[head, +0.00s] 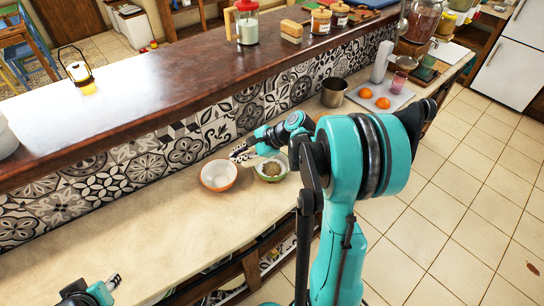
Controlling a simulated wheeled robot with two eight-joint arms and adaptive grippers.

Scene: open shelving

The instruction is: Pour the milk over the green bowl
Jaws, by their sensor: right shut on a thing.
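The green bowl (281,176) sits on the lower counter with brownish contents in it. An orange bowl (226,187) with a pale inside stands just left of it; whether the pale inside is milk cannot be told. My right gripper (238,154) is shut at the orange bowl's back right rim, its striped fingers at the edge. The bowl appears upright, at or close to the counter; any gap cannot be made out. My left gripper (114,282) is at the bottom left, away from both bowls, its fingers too small to read.
A metal pot (334,93) and a tray (393,101) with oranges stand farther right. The dark raised bar (150,95) and tiled wall (130,165) run behind the bowls. A red-lidded jar (247,28) stands on the bar. The counter (120,235) left of the bowls is clear.

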